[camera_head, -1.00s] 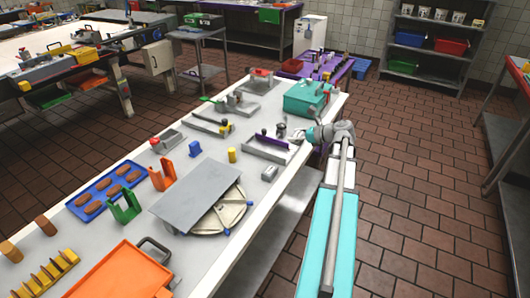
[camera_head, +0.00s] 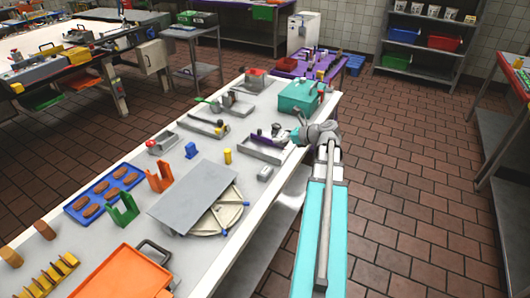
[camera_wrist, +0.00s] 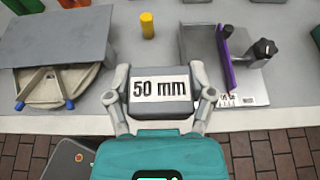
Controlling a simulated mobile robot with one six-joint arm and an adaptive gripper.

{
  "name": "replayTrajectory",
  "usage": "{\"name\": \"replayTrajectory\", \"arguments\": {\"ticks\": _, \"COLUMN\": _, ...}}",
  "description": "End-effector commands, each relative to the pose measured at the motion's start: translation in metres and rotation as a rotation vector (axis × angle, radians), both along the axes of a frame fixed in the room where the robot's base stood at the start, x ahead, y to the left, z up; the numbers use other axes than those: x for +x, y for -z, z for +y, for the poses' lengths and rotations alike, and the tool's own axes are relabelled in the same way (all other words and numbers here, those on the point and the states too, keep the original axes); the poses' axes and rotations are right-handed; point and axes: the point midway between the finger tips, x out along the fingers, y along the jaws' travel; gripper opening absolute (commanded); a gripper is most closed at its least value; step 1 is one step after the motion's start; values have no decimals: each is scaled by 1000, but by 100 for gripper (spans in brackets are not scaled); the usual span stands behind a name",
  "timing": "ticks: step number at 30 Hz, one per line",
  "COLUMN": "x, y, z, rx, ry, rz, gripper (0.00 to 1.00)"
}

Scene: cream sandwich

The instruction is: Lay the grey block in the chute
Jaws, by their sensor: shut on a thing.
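My gripper (camera_wrist: 162,95) is shut on a grey block (camera_wrist: 160,74) with a white "50 mm" label, one finger on each side. The block is in front of the table edge in the wrist view and looks raised. A grey channel with a purple wall, which looks like the chute (camera_wrist: 200,62), lies to its right; a dark knob stands at its right side. In the head view the chute (camera_head: 253,152) lies on the table, just left of my gripper (camera_head: 298,137). I cannot make out the held block there.
A turntable (camera_head: 228,218) under a grey plate (camera_head: 190,197) lies left of the chute, with a yellow cylinder (camera_head: 228,156) between. A small grey box (camera_head: 265,174) stands near the table edge. A teal box (camera_head: 297,96) stands beyond the chute.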

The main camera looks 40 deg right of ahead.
Motion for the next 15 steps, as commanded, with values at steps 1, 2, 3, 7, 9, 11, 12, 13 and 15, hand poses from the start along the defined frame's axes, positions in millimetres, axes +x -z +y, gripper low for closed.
{"name": "replayTrajectory", "arguments": {"ticks": 1, "x": 0, "y": -1, "z": 2, "rx": 0, "ry": 0, "rz": 0, "gripper": 22}}
{"name": "replayTrajectory", "arguments": {"ticks": 2, "x": 0, "y": -1, "z": 2, "rx": 0, "ry": 0, "rz": 0, "gripper": 22}}
{"name": "replayTrajectory", "arguments": {"ticks": 3, "x": 0, "y": -1, "z": 2, "rx": 0, "ry": 0, "rz": 0, "gripper": 22}}
{"name": "replayTrajectory", "arguments": {"ticks": 7, "x": 0, "y": -1, "z": 2, "rx": 0, "ry": 0, "rz": 0, "gripper": 22}}
{"name": "replayTrajectory", "arguments": {"ticks": 9, "x": 0, "y": -1, "z": 2, "rx": 0, "ry": 0, "rz": 0, "gripper": 22}}
{"name": "replayTrajectory", "arguments": {"ticks": 11, "x": 1, "y": 0, "z": 2, "rx": 0, "ry": 0, "rz": 0, "gripper": 22}}
{"name": "replayTrajectory", "arguments": {"ticks": 12, "x": 2, "y": 0, "z": 2, "rx": 0, "ry": -1, "rz": 0, "gripper": 22}}
{"name": "replayTrajectory", "arguments": {"ticks": 13, "x": 3, "y": 1, "z": 1, "rx": 0, "ry": -1, "rz": 0, "gripper": 22}}
{"name": "replayTrajectory", "arguments": {"ticks": 15, "x": 7, "y": 3, "z": 0, "rx": -1, "ry": -1, "rz": 0, "gripper": 22}}
